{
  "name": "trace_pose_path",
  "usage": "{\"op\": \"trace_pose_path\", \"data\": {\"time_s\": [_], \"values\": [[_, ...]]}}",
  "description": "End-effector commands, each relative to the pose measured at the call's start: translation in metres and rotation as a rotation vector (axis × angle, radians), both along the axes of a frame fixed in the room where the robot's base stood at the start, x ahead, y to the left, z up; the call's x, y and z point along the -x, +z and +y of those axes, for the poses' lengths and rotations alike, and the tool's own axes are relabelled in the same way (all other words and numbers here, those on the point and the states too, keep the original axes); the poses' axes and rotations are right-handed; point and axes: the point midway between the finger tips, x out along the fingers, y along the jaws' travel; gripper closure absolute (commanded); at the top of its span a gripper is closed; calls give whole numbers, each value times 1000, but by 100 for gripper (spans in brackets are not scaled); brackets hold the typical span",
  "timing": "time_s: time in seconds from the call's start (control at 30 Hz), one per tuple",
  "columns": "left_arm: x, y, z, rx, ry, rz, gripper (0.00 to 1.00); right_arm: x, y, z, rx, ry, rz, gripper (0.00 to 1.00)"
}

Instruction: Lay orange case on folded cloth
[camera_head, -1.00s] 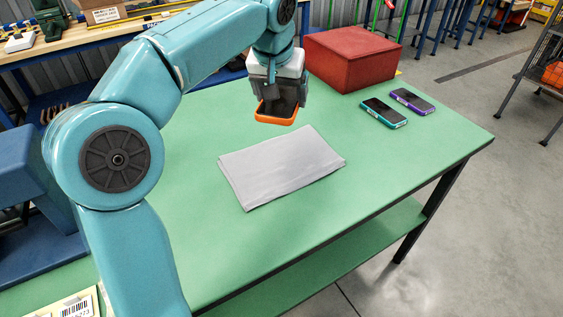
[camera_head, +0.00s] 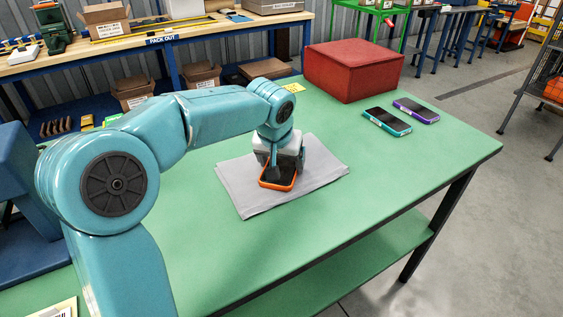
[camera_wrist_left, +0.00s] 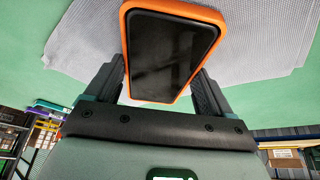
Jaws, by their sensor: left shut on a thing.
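The orange case (camera_head: 279,186) holds a dark-screened phone and sits over the folded grey cloth (camera_head: 318,176) on the green table. My left gripper (camera_head: 282,168) is shut on the orange case, with a finger on either side of it. In the left wrist view the orange case (camera_wrist_left: 170,50) shows between the two fingers, with the grey cloth (camera_wrist_left: 262,40) behind it. I cannot tell whether the case touches the cloth. My right gripper is not in view.
A red box (camera_head: 352,70) stands at the table's back. A teal-cased phone (camera_head: 387,121) and a purple-cased phone (camera_head: 416,110) lie to the right. The green table (camera_head: 400,170) is clear around the cloth's right and front sides.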

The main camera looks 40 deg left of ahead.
Motion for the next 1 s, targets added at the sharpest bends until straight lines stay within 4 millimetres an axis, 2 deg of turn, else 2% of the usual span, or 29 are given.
{"op": "trace_pose_path", "data": {"time_s": [0.6, 0.63, 0.67, 0.9, 1.0], "values": [[1, -16, -1, 5, 0, 13, 56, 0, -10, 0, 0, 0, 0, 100], [2, -17, -1, 6, 0, 15, 11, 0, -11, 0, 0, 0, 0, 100], [2, -18, -1, 5, 0, 16, 1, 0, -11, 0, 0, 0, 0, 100], [2, -18, -1, 7, 2, 19, 0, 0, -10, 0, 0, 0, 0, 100], [2, -10, -1, 7, 3, 18, 0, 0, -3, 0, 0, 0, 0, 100]]}}
